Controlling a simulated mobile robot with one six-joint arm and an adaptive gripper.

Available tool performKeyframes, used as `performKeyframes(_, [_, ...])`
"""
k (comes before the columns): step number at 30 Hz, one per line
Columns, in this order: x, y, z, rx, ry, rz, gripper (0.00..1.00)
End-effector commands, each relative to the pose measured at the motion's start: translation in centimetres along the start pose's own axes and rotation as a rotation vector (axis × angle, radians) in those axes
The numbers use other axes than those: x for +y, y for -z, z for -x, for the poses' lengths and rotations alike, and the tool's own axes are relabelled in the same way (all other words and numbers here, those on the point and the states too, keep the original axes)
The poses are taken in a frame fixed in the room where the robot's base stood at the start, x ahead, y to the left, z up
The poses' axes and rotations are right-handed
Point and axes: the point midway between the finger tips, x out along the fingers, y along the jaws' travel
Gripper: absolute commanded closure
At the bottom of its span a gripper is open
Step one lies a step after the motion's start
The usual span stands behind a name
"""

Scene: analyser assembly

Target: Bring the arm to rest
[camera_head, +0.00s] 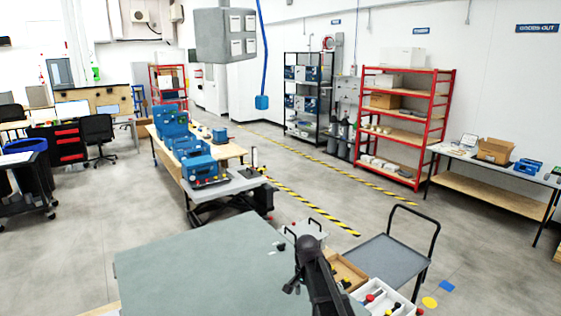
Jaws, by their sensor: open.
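My dark arm rises at the lower middle of the head view, over the right part of a grey-green table top (190,265). My gripper (291,287) is small and dark, at the left side of the arm. Its fingers are apart with nothing seen between them. It appears to be above the table top; the exact height cannot be told. Part of the arm is cut off by the bottom edge.
White bins with red and black parts (385,300) and a cardboard box (347,272) sit right of the arm. A grey cart (385,262) stands beyond them. Blue analysers (200,165) stand on a bench ahead. The table's left part is bare.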

Motion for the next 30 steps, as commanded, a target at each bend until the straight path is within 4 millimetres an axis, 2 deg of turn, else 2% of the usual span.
performKeyframes(1, [2.4, -1.2, 0.0, 0.0, 0.0, 0.045, 0.44])
performKeyframes(6, [8.3, -3.6, 0.0, 0.0, 0.0, 0.242, 0.44])
performKeyframes(12, [13.0, -5.8, 0.0, 0.0, -0.001, 0.424, 0.44])
performKeyframes(23, [18.2, -8.9, 0.0, 0.0, -0.001, 0.632, 0.44])
performKeyframes(30, [17.9, -8.6, -2.6, 0.0, -0.001, 0.638, 0.44])
